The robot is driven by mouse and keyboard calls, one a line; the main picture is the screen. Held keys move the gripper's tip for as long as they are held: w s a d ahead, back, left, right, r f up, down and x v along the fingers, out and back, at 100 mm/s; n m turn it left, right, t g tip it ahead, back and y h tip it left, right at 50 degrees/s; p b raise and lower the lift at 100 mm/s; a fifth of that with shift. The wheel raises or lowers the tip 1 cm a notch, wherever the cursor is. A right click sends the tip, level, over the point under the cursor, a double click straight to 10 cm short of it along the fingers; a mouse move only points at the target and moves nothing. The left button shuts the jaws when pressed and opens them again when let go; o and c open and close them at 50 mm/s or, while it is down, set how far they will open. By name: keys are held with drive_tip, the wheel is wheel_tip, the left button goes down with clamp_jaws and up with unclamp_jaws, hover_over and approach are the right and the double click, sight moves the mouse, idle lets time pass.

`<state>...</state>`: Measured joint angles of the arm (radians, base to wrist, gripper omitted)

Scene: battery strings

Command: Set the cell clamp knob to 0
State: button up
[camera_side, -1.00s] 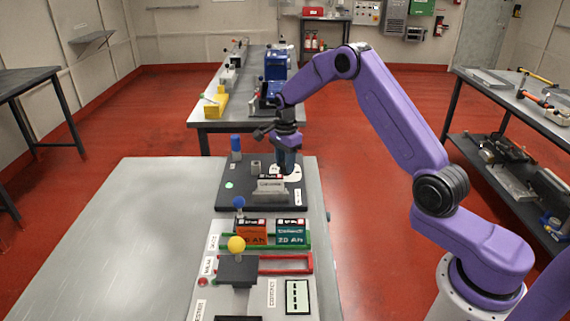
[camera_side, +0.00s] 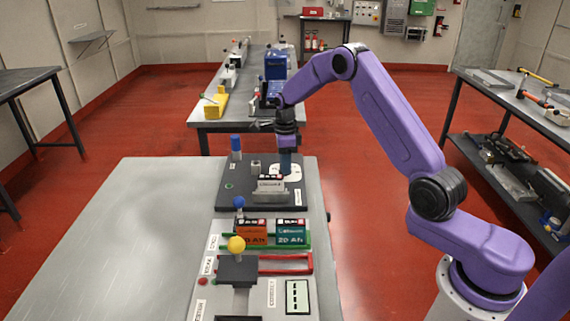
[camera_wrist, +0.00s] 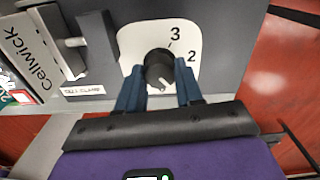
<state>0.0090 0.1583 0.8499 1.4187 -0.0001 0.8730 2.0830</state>
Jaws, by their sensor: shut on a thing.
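The cell clamp knob (camera_wrist: 158,68) is a dark round knob on a white dial plate (camera_wrist: 128,44), with the numbers 3 and 2 showing to its upper right. The other numbers are hidden, and I cannot tell surely where its pointer aims. My gripper (camera_wrist: 158,88) has its blue fingers on both sides of the knob and is shut on it. In the side view my gripper (camera_side: 286,163) reaches down onto the white plate on the dark board (camera_side: 234,197); the knob is hidden there.
A grey cell labelled Cellwick (camera_wrist: 32,52) sits beside the clamp (camera_wrist: 95,50), left of the dial. Nearer in the side view are orange (camera_side: 252,238) and teal (camera_side: 291,236) batteries and a yellow-balled lever (camera_side: 236,244). The table's left half is clear.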

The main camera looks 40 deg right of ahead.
idle(0.3)
drive_tip(key=m, duration=0.5)
drive_tip(key=shift+m, duration=0.4)
drive_tip(key=shift+m, duration=0.7)
drive_tip(key=o, duration=0.9)
